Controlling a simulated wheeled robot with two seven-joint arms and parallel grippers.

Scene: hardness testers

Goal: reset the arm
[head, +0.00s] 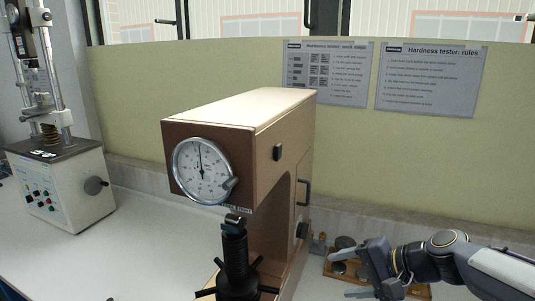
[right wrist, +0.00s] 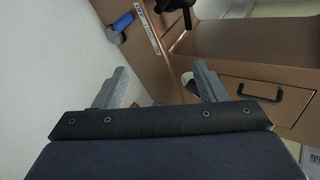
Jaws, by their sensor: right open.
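My right gripper (head: 362,275) is to the right of the brown hardness tester (head: 265,125), apart from it, with nothing between its fingers. In the right wrist view the same gripper (right wrist: 155,85) is open, with its two grey fingers spread and the tester's brown side beyond them. The tester has a round dial (head: 202,171) on its front and a black spindle with handles (head: 236,262) below. My left gripper is in neither view.
A wooden holder with round metal pieces (head: 345,243) stands on the table behind my right gripper. A second testing machine (head: 60,185) stands at the left. Two printed sheets (head: 430,78) hang on the green panel. The white table (head: 150,250) is clear between the machines.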

